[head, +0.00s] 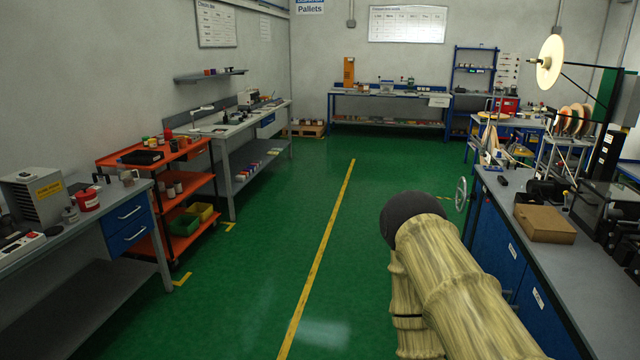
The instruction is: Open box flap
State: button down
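A brown cardboard box (545,224) sits on the grey top of the blue bench at the right. Its top looks flat and closed, and I cannot make out a separate flap edge. My arm, in a pale ribbed cover with a dark rounded joint, rises from the bottom centre-right, to the left of the box and apart from it. My gripper is not in view.
An orange cart (150,210) and grey benches line the left. The green floor (270,265) between is clear.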

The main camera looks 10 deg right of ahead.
aim_at(545, 218)
jog(key=i, duration=1.75)
jog(key=z, duration=0.9)
jog(key=i, duration=1.5)
jog(key=z, duration=0.9)
jog(key=i, duration=0.2)
jog(key=z, duration=0.15)
